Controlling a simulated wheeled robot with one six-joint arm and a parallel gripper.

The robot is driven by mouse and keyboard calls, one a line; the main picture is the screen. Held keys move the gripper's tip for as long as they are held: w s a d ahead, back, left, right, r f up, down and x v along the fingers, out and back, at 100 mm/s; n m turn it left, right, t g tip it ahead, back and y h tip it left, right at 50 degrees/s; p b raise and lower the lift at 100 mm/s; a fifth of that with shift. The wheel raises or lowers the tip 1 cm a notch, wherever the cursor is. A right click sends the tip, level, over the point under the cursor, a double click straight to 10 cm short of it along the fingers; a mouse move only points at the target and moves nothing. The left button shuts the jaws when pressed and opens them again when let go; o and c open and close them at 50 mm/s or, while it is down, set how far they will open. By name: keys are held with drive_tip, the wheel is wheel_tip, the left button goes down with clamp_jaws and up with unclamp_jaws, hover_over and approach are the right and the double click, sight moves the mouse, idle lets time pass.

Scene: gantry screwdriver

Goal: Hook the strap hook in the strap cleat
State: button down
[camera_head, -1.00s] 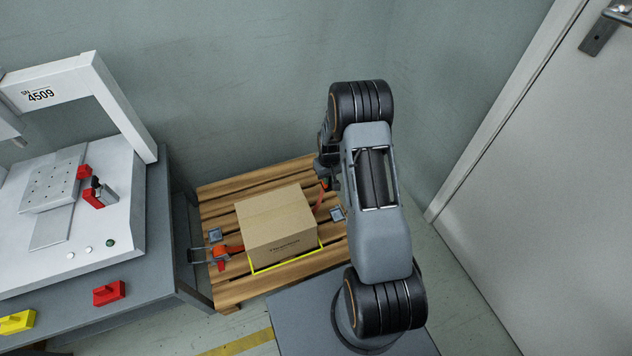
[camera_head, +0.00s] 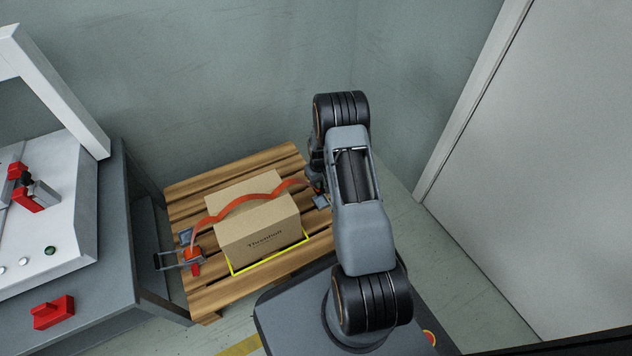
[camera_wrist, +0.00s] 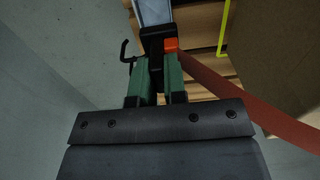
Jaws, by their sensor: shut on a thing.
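The orange strap (camera_head: 240,200) runs from the ratchet (camera_head: 193,256) left of the cardboard box (camera_head: 258,228), over the box top, to my gripper (camera_head: 318,184) at the right side. In the wrist view, my gripper (camera_wrist: 158,68) is shut on the dark strap hook fitting (camera_wrist: 153,40), with the strap (camera_wrist: 235,100) trailing right. A thin bent dark rod sticks out left of it. The strap cleat (camera_head: 321,202), a grey plate, lies on the pallet's right edge, just below my gripper. A grey plate, probably this cleat (camera_wrist: 155,10), shows beyond the fitting. I cannot tell whether they touch.
The wooden pallet (camera_head: 205,295) carries the box, with a yellow frame (camera_head: 268,257) along its front edge. Another grey cleat (camera_head: 186,236) lies on the left. A grey workbench (camera_head: 105,290) stands left, a door (camera_head: 535,180) right. Floor shows right of the pallet.

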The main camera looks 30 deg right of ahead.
sight(322, 190)
drive_tip(key=f+b, duration=0.1)
drive_tip(key=f, duration=0.1)
drive_tip(key=d+f+b, duration=0.1)
drive_tip(key=f, duration=0.1)
drive_tip(key=shift+d, duration=0.1)
drive_tip(key=shift+f+p, duration=0.3)
drive_tip(key=shift+f, duration=0.85)
drive_tip(key=shift+f, duration=0.4)
drive_tip(key=shift+w+f+t, duration=0.1)
drive_tip(key=shift+f+t, duration=0.2)
drive_tip(key=shift+f, duration=0.85)
drive_tip(key=shift+f, duration=0.3)
drive_tip(key=c, duration=1.1)
unclamp_jaws()
